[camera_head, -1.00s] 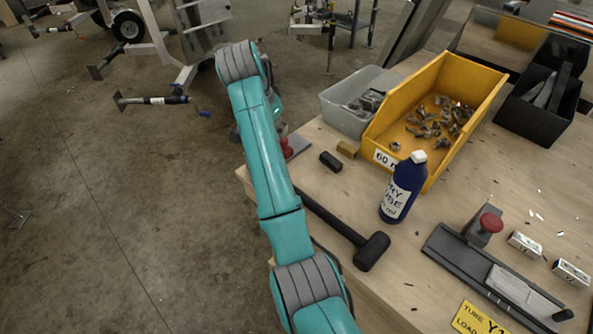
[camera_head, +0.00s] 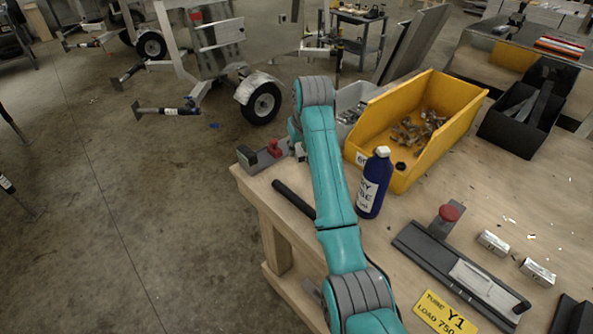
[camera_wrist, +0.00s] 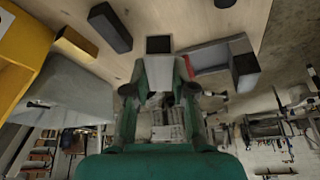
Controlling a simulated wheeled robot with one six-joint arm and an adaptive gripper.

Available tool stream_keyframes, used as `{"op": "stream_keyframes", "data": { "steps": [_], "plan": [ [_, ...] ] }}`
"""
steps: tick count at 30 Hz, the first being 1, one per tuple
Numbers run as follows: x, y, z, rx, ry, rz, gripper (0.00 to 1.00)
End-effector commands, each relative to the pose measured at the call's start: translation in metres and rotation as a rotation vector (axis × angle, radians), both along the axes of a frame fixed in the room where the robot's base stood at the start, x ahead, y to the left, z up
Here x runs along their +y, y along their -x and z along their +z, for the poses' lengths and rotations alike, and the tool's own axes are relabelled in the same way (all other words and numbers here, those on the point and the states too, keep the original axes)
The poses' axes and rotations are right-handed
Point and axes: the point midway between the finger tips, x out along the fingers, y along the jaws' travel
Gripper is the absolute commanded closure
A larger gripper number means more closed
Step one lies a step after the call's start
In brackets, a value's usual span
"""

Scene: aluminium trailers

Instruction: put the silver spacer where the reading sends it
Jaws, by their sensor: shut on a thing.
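My gripper (camera_wrist: 158,65) points over the bench in the wrist view, its green fingers closed on a small block with a dark face and a thin pale rim. I take this block to be the silver spacer (camera_wrist: 158,37), but its silver sides hardly show. In the head view my arm hides the spacer and most of the gripper, near the bench's far left corner. A dark fixture with a red part (camera_head: 274,149) stands at that corner, and a grey and red fixture (camera_wrist: 212,55) shows right of the spacer in the wrist view.
A yellow bin of metal parts (camera_head: 455,105), a grey bin (camera_head: 350,95) and a blue bottle (camera_head: 372,188) stand right of my arm. A black block (camera_wrist: 110,27) lies nearby.

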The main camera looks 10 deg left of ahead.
Motion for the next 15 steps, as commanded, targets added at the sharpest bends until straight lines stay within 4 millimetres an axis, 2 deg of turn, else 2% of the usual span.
{"op": "stream_keyframes", "data": {
  "steps": [3, 8, 15],
  "plan": [
    [0.000, 0.000, -0.019, 0.002, 0.001, -0.001, 1.00],
    [0.000, 0.000, -0.030, 0.001, 0.000, -0.001, 1.00],
    [0.000, 0.001, -0.065, 0.002, 0.001, -0.001, 1.00]
  ]
}}
